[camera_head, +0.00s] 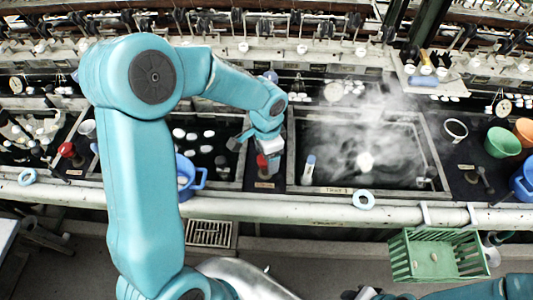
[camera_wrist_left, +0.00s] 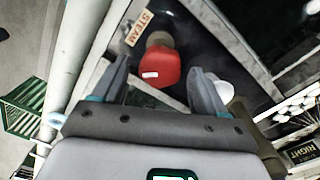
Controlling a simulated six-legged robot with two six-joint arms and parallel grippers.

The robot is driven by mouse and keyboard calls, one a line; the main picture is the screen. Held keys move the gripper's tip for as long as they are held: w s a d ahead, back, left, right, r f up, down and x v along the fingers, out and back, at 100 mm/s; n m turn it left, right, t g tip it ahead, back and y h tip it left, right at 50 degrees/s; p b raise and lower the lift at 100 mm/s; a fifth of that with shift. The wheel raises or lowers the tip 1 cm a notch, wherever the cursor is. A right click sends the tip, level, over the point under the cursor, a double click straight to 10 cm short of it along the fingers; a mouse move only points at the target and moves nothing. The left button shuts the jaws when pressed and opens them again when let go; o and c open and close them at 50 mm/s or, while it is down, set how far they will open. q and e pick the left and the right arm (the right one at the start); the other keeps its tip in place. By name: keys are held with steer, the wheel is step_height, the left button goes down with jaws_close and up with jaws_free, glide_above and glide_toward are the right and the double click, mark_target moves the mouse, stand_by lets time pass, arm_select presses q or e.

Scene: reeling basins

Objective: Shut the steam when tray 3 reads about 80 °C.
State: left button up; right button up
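A basin (camera_head: 400,191) of dark water with a steam plume stands right of centre in the head view. Its front label (camera_head: 337,191) is too small to read surely. A white stick with a blue top (camera_head: 309,168), perhaps a thermometer, stands at its left; no reading is legible.
A blue pot (camera_head: 190,178) stands left of the knob. A green crate (camera_head: 435,255) hangs at the front right. Green (camera_head: 502,142) and orange (camera_head: 525,131) buckets stand far right.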

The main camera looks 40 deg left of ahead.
arm_select(q)
step_height(320, 180, up, 16)
steer(key=shift+r, duration=0.2)
stand_by(7.1)
